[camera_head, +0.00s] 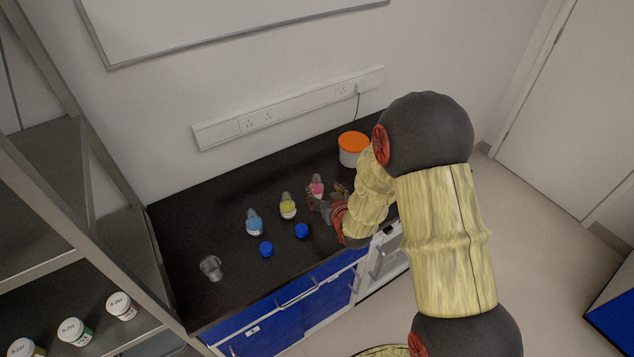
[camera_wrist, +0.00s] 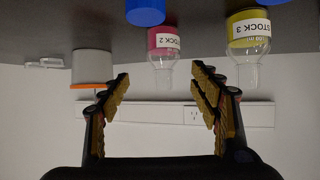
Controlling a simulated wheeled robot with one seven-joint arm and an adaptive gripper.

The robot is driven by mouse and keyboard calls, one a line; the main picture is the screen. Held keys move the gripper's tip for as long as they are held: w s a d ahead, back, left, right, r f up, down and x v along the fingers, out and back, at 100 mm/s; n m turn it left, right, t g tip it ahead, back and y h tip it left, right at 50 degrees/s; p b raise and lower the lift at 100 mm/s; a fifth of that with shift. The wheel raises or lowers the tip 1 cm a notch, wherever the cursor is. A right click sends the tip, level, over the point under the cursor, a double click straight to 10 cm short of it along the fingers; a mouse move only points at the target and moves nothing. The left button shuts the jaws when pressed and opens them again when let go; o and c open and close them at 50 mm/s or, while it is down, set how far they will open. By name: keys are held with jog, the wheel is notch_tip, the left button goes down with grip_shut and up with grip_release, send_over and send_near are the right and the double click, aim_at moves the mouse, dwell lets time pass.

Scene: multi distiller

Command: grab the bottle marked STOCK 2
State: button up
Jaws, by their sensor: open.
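The bottle marked STOCK 2 (camera_wrist: 163,40) holds pink liquid and has a white label and a clear neck. It appears upside down in the wrist view, lined up between my two fingers. In the head view the pink bottle (camera_head: 317,182) stands on the black bench, its lower part hidden behind my gripper (camera_head: 327,200). In the wrist view my gripper (camera_wrist: 160,80) is open, with nothing held between the fingers. Its fingertips look close to the bottle, but I cannot tell the exact gap.
A yellow bottle marked STOCK 3 (camera_wrist: 248,30) stands beside it; it also shows in the head view (camera_head: 288,207). A blue bottle (camera_head: 254,224), blue caps (camera_head: 302,231), a glass beaker (camera_head: 211,268) and an orange-lidded white tub (camera_head: 353,150) share the bench (camera_head: 180,228). The wall is behind.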

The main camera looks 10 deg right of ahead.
aim_at(319, 191)
jog(key=shift+a+f+t+p, duration=0.2)
jog(key=shift+f+t+p, duration=0.2)
jog(key=shift+f, duration=0.7)
jog(key=shift+f+b+x, duration=0.2)
jog(key=shift+b+x, duration=0.45)
jog(key=shift+x, duration=3.15)
jog(key=shift+s+a, duration=0.1)
jog(key=shift+c, duration=1.4)
jog(key=c, duration=1.1)
jog(key=shift+c, duration=0.2)
